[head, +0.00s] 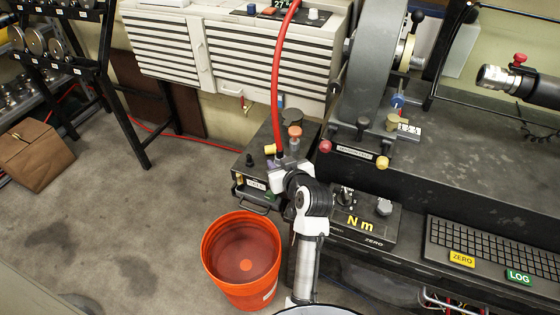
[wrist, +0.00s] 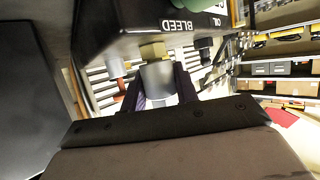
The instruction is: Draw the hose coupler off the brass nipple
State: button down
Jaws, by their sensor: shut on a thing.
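The hose coupler (wrist: 158,82) is a grey cylinder in the wrist view, between the two dark fingers of my gripper (wrist: 163,98). The brass nipple (wrist: 152,50) shows as a brass hex just above it, at the edge of the black box marked OIL BLEED (wrist: 130,25). Coupler and brass meet in the picture with no clear gap. In the head view my gripper (head: 282,168) is at the front right of the black box (head: 246,186), at the lower end of the red hose (head: 277,80). The coupler is not clearly visible there.
An orange bucket (head: 208,238) stands on the floor in front of the box. The N m console (head: 365,232) and a keyboard (head: 490,250) are to the right. A white slatted cabinet (head: 235,50) is behind. Open floor lies to the left.

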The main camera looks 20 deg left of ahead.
aim_at(281, 150)
jog(key=shift+r+p, duration=2.05)
jog(key=shift+r, duration=0.9)
